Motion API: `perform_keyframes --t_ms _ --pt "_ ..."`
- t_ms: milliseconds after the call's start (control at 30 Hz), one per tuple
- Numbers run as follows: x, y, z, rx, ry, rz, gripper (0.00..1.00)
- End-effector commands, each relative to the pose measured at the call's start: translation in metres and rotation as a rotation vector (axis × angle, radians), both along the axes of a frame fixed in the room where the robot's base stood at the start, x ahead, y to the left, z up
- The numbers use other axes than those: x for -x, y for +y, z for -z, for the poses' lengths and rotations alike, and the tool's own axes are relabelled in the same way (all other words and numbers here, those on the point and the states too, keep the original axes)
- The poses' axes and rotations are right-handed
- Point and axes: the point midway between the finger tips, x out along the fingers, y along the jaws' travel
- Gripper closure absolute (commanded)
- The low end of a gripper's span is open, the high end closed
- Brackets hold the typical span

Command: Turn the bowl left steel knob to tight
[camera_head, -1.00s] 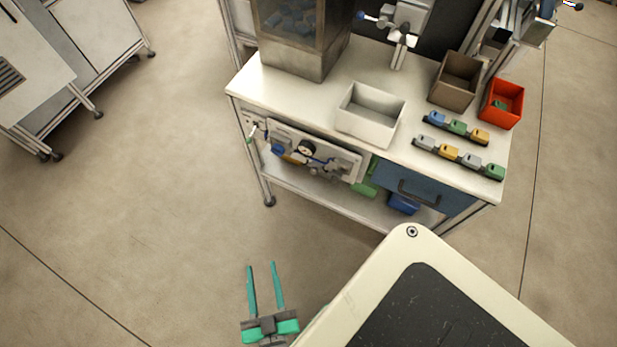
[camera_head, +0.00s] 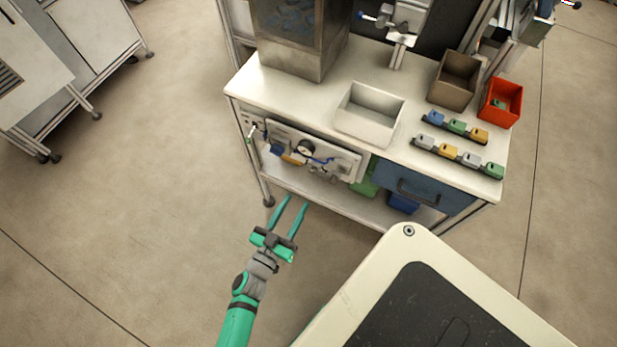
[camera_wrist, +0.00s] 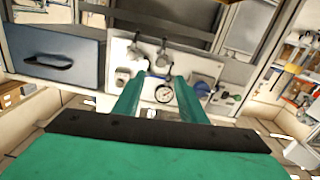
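My gripper (camera_head: 295,202) is open and empty, in front of the bench's left front and apart from it. Its two green fingers also show in the wrist view (camera_wrist: 159,80), pointing at a pale panel (camera_wrist: 117,48). In the head view that panel (camera_head: 345,164) is on the front of the bench, under the top. Several small grey metal fittings, such as one knob-like piece (camera_wrist: 162,54) and another (camera_wrist: 136,48), are on the panel. I cannot tell which is the bowl left steel knob or how it is turned. The fingers hide part of the panel.
A round gauge (camera_wrist: 164,93) and a blue knob (camera_wrist: 203,87) are on the panel. A blue drawer (camera_head: 425,188) is beside it. On the bench top (camera_head: 330,85) stand a white bin (camera_head: 365,120), a brown bin (camera_head: 452,85) and a red bin (camera_head: 500,105).

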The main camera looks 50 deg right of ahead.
Motion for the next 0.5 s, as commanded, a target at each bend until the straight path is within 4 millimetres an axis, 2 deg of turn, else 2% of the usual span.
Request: perform_keyframes --t_ms 267,500 --pt "-0.008 -0.024 0.000 0.004 0.001 0.001 0.62" --pt "-0.021 -0.064 0.000 0.003 0.001 -0.002 0.62"
